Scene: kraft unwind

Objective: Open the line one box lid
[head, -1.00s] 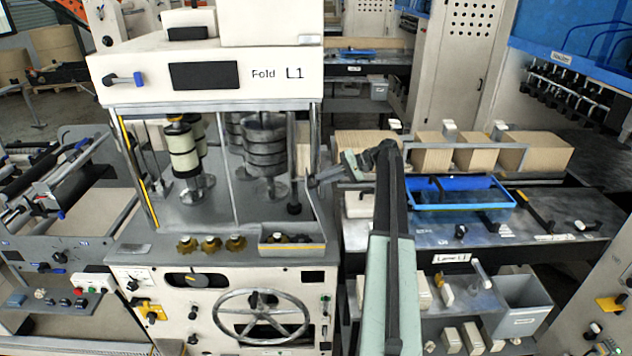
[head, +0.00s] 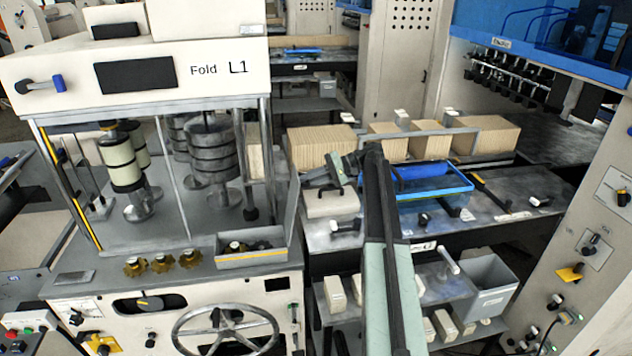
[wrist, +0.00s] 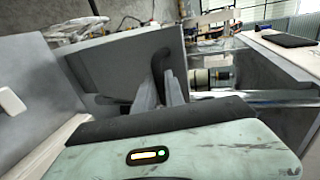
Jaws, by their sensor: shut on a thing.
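The line one box (head: 250,257) is a small grey tray on the front right of the Fold L1 machine, with dark knobs inside. Its grey lid (head: 292,208) stands raised, nearly upright, at the box's right side. My gripper (head: 304,181) reaches in from the right beside the lid's upper end. In the wrist view the fingers of my gripper (wrist: 163,92) are closed around a dark curved handle (wrist: 164,62) in front of a tilted grey panel (wrist: 120,68), apparently the lid. The fingertips are partly hidden by the wrist body.
The Fold L1 machine (head: 150,68) with rollers and a handwheel (head: 225,328) stands at left. Right of it are a bench with a blue tray (head: 445,187), stacked brown card (head: 320,145) and a grey bin (head: 485,290) below. A white cabinet (head: 600,230) stands at far right.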

